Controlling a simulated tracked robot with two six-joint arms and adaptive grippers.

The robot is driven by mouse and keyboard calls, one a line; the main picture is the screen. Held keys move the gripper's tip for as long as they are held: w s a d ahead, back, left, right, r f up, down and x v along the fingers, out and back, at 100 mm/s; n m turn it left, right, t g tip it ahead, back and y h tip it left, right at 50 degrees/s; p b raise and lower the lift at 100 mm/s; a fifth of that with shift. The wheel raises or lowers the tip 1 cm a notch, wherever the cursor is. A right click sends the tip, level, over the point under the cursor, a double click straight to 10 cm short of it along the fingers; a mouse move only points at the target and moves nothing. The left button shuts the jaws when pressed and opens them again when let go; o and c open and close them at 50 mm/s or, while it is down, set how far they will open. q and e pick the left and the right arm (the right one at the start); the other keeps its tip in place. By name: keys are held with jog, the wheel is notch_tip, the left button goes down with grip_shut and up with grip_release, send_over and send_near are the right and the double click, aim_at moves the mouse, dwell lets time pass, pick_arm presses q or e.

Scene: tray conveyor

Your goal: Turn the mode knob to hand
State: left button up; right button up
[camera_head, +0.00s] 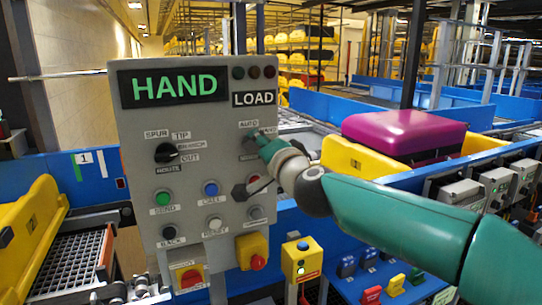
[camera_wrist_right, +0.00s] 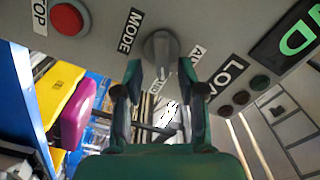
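The grey control panel (camera_head: 136,205) faces me, its dark display (camera_head: 174,87) reading HAND in green. The mode knob (camera_head: 252,142) is on the panel's right side below the LOAD label, partly hidden by my gripper. My right gripper (camera_head: 262,139) is at the knob. In the wrist view its two fingers (camera_wrist_right: 160,74) are apart, one on each side of the knob's lower part; contact cannot be told. The knob's pointing direction is unclear. My left gripper is not in view.
The route knob (camera_head: 167,153) sits left on the panel, with several push buttons below. A red stop button (camera_wrist_right: 68,18) is near the gripper in the wrist view. A purple case (camera_head: 404,133) lies in a yellow tray (camera_head: 350,158) behind my right arm.

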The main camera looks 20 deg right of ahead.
jog(key=s, duration=1.1)
jog(key=shift+d, duration=0.2)
